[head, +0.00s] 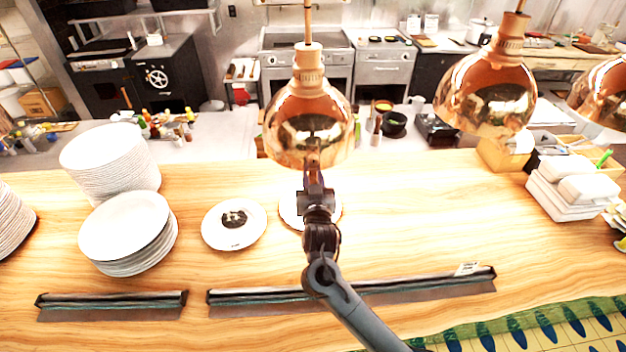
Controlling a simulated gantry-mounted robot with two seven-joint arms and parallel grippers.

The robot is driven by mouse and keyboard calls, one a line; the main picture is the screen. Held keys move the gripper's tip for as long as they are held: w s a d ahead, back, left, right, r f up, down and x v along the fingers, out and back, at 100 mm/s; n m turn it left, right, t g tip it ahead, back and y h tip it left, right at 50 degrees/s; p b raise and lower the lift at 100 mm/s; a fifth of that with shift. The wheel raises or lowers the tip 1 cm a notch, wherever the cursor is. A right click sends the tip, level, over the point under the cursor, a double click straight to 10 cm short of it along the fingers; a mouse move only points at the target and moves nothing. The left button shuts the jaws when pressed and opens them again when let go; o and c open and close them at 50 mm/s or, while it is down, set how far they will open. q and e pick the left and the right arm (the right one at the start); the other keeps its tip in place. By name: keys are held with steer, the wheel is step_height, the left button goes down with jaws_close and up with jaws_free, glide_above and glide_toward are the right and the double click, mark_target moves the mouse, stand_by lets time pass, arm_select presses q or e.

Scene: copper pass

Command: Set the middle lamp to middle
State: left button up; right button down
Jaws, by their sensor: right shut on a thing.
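Copper dome lamps hang over the wooden counter. The middle lamp (300,115) hangs from a thin rod near the centre of the head view. My right gripper (312,166) is at the lower front edge of this lamp, shut on it, with the arm coming up from the bottom right. The fingertips are small and blend with the copper. Another lamp (486,98) hangs to the right, and part of a further one (603,92) shows at the right edge. My left gripper is not in view.
A wooden counter (400,218) lies below. Plate stacks (112,165) stand at the left, and a plate with dark food (234,239) is left of my arm. White containers (570,190) stand at the right. Ticket rails (400,290) run along the front.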

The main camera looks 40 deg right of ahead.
mark_target(314, 162)
step_height(314, 162, up, 8)
steer(key=p, duration=0.7)
steer(key=shift+r, duration=0.15)
steer(key=c, duration=0.9)
jaws_free()
steer(key=shift+f, duration=0.2)
